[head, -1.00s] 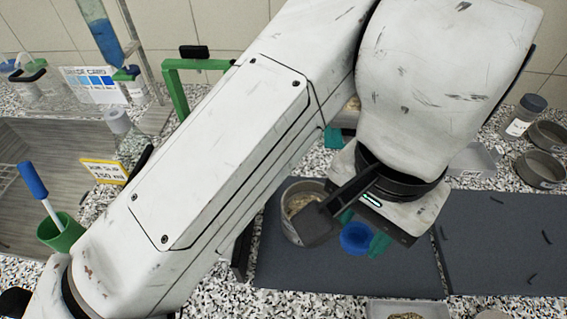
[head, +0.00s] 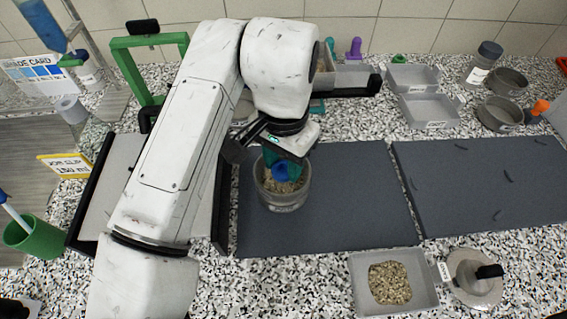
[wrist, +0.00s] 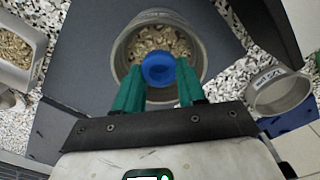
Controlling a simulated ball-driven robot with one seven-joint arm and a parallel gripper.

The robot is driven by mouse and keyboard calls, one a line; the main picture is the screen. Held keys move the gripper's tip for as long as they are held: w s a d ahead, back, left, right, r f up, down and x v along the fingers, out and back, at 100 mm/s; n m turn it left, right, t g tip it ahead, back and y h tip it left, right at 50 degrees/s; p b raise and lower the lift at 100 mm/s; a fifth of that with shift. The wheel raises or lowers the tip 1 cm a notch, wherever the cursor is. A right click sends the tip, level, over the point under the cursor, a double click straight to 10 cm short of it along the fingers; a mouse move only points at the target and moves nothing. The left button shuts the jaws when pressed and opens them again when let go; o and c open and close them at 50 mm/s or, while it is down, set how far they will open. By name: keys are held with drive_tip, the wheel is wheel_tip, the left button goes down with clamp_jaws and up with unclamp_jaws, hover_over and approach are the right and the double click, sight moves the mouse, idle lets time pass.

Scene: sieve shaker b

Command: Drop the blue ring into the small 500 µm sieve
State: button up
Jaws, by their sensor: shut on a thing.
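My gripper (head: 287,160) has teal fingers and is shut on the blue ring (head: 284,172). In the wrist view the ring (wrist: 159,69) sits between the two fingertips (wrist: 160,72). It hangs over the near part of a round grey sieve (head: 284,202) with pale grains in it. In the wrist view the sieve's rim (wrist: 119,52) surrounds the ring and fingertips; whether the ring touches the grains I cannot tell. The sieve stands upright on a dark mat (head: 340,225). I see no readable size label on it.
A second round vessel with a label (wrist: 278,92) stands to the right in the wrist view. A tray of grains (head: 392,283) and a lidded disc (head: 473,277) lie at front right. Grey trays (head: 430,110) and round sieves (head: 500,113) stand at back right. The right mat (head: 480,178) is mostly clear.

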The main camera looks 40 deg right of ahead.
sight(284, 167)
drive_tip(key=shift+f, duration=0.7)
drive_tip(key=shift+f, duration=0.1)
drive_tip(key=o, duration=1)
wheel_tip(284, 167, up, 12)
drive_tip(key=shift+r+p, duration=0.1)
drive_tip(key=shift+p, duration=0.25)
